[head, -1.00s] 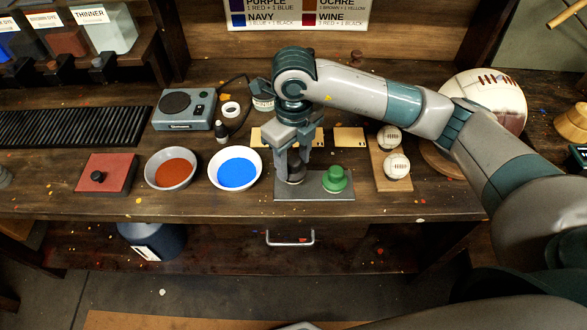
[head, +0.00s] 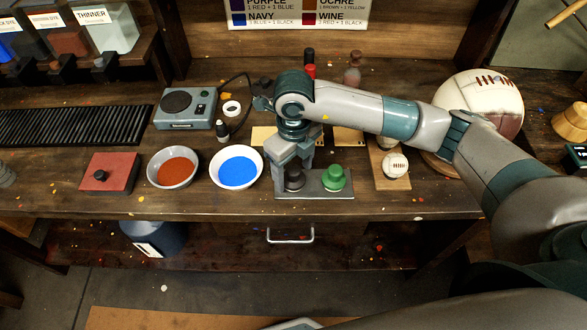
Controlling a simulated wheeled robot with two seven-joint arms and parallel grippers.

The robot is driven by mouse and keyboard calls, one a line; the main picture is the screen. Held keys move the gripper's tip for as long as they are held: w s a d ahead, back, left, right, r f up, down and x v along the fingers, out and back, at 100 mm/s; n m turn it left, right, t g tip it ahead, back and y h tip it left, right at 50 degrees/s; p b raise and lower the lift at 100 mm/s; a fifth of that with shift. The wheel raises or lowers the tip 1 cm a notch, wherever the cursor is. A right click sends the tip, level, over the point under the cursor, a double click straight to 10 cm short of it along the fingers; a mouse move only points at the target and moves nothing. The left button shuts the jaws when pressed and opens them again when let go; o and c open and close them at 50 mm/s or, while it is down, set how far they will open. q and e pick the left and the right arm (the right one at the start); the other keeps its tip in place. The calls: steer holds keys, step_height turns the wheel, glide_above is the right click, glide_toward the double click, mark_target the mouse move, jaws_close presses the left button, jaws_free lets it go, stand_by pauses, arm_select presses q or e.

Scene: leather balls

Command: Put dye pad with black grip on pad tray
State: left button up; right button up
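The pad tray (head: 315,193) is a flat grey plate near the front edge of the bench. The dye pad with black grip (head: 294,180) sits upright on its left half. A dye pad with green grip (head: 334,178) sits on its right half. My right gripper (head: 294,170) points down just above the black grip, fingers apart and nothing held between them. Its fingers partly hide the top of the black grip, so I cannot tell whether they still touch it. My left gripper is not in view.
A bowl of blue dye (head: 237,168) and a bowl of brown-orange dye (head: 173,168) stand left of the tray. A wooden board (head: 391,181) with white balls is to the right.

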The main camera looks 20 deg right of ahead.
mark_target(293, 169)
steer(key=shift+r, duration=0.35)
step_height(293, 169, up, 12)
steer(key=b, duration=0.2)
steer(key=shift+f+b, duration=0.25)
steer(key=shift+b, duration=0.1)
stand_by(0.5)
